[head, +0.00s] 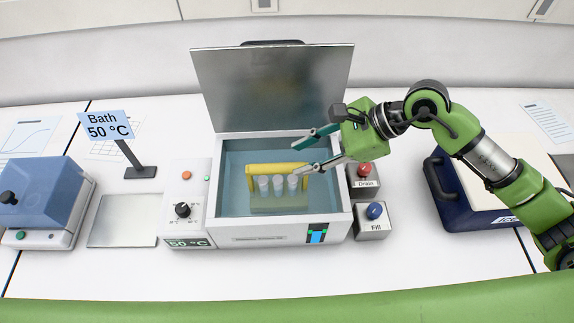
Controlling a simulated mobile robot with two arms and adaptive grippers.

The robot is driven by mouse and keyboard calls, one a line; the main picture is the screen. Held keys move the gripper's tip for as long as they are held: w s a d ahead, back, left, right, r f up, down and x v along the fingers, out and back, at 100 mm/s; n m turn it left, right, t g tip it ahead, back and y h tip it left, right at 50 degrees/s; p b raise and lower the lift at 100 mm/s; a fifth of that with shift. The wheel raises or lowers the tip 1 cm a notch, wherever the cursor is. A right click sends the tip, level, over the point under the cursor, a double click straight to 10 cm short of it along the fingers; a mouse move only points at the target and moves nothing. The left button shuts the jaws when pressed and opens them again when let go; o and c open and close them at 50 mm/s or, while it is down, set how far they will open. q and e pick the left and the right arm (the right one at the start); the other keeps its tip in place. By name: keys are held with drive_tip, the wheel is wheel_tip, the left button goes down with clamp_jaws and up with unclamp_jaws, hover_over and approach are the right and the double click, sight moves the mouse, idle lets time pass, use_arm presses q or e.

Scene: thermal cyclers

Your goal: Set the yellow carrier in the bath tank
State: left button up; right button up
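The yellow carrier (262,170) is inside the bath tank (231,152). It is upright, with a bar handle on top and several pale tubes (278,185) in it. Its lower part shows through bluish water. The tank's lid is raised at the back. My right gripper (296,155) reaches in from the right over the tank's right side. Its two fingers are spread wide, with nothing between them. The lower fingertip is by the right end of the carrier's handle; I cannot tell whether it touches. My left gripper is not in view.
A Drain box with a red knob (365,169) and a Fill box with a blue knob (375,211) stand right of the tank. A dark blue ice container (447,195) is farther right. A "Bath 50 °C" sign (107,126) and a blue-lidded device (42,193) stand left.

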drive_tip(key=v, duration=0.3)
drive_tip(key=shift+r, duration=0.1)
